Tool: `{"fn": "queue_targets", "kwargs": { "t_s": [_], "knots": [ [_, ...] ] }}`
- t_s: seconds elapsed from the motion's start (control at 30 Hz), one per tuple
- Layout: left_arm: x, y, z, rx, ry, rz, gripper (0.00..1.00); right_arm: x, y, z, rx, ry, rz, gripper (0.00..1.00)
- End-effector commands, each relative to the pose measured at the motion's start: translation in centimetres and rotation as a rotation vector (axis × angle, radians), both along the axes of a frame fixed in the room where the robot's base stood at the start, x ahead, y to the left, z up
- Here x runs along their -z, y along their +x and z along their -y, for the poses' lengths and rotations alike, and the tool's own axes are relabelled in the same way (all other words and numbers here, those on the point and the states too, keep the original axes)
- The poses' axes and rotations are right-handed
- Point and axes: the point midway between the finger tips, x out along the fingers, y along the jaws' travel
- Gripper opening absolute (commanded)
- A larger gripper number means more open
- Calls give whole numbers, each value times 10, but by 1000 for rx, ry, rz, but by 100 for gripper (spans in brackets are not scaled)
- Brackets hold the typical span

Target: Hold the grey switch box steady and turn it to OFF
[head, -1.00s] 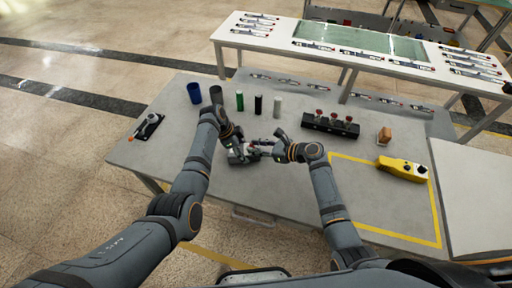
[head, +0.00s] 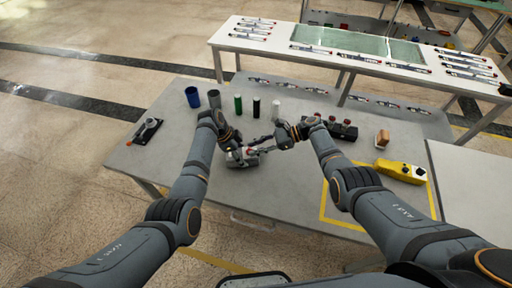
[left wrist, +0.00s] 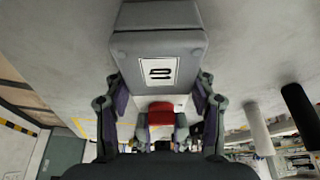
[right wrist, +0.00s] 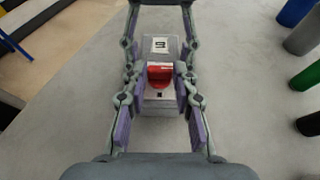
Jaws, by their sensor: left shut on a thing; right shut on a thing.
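The grey switch box (head: 236,160) sits on the grey table, partly hidden by my grippers in the head view. My left gripper (head: 232,150) is shut on its body. In the left wrist view the box (left wrist: 155,46) has a white label with a dark mark, between the fingers. A red knob (right wrist: 160,76) stands on the box, between the fingertips of my right gripper (right wrist: 161,88), which is shut on it. The knob also shows in the left wrist view (left wrist: 160,112). I cannot tell which position the knob points to.
Blue, dark, green, black and white cylinders stand behind the box, the blue cup (head: 192,96) leftmost. A black device (head: 148,130) lies at the left. A black block with red knobs (head: 345,131), a brown block (head: 382,137) and a yellow device (head: 401,171) are at the right.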

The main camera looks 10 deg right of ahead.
Motion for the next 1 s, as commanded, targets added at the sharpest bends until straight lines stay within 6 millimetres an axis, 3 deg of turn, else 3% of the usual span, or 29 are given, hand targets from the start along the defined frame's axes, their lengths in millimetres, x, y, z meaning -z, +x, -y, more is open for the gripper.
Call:
{"fn": "queue_targets", "kwargs": {
  "t_s": [0.47, 0.5, 0.57, 0.87, 1.0],
  "knots": [
    [-2, 0, 1, 5, -3, -1, 14, 2, 1, 3, -5, -9, 1, 0],
    [-2, 0, 1, 5, -3, -1, 14, 2, 0, 3, -5, -9, 1, 29],
    [-2, 0, 1, 4, -3, 0, 14, 2, 1, 2, -4, -8, 2, 37],
    [-1, 0, 1, 2, -1, 0, 14, 0, 0, 2, -8, -3, 1, 38],
    [-1, 0, 0, 1, -1, 0, 14, -5, 1, 16, -5, -4, 2, 38]
  ]
}}
